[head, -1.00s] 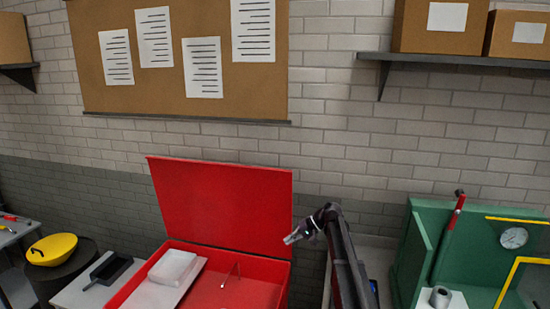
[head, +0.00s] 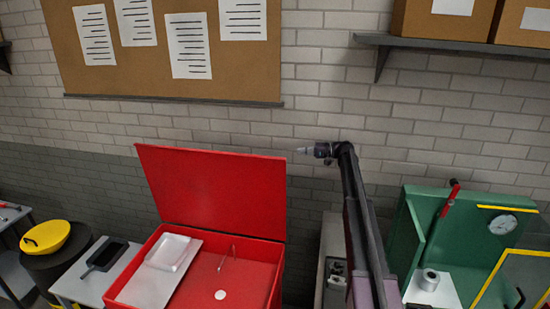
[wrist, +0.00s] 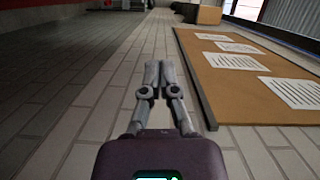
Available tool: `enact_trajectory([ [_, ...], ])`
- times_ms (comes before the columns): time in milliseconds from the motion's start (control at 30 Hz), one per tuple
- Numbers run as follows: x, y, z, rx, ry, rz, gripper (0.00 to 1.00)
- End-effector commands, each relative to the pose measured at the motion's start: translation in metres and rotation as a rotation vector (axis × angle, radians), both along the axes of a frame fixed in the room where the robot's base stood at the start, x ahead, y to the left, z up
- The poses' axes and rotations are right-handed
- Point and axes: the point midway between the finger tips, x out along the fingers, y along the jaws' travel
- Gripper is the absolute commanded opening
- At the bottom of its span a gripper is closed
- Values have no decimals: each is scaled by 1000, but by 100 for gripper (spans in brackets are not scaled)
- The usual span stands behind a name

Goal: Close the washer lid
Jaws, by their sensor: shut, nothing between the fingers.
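The red washer (head: 262,290) stands at the lower middle of the head view, its lid (head: 215,190) raised and leaning slightly back towards the wall. Inside it are a grey shelf (head: 150,287) with a pale tray (head: 168,253) on it, a thin bent rod and a small white disc (head: 220,294). My gripper (head: 301,151) is up at the right of the lid's top right corner, pointing left, apart from the lid as far as I can tell. In the wrist view my gripper (wrist: 159,68) is shut and empty, with the wall beyond it.
A corkboard (head: 130,75) with papers hangs behind, above the lid. A shelf (head: 450,47) with boxes is at the upper right. A green machine (head: 415,230) stands right of my arm. A yellow pan (head: 45,236) and a black tray (head: 103,256) are at left.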

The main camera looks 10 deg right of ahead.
Motion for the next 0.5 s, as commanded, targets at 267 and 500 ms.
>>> enact_trajectory([
  [267, 1, 17, 0, -1, 0, 10, 0],
  [500, 4, 42, -1, -1, 0, 11, 0],
])
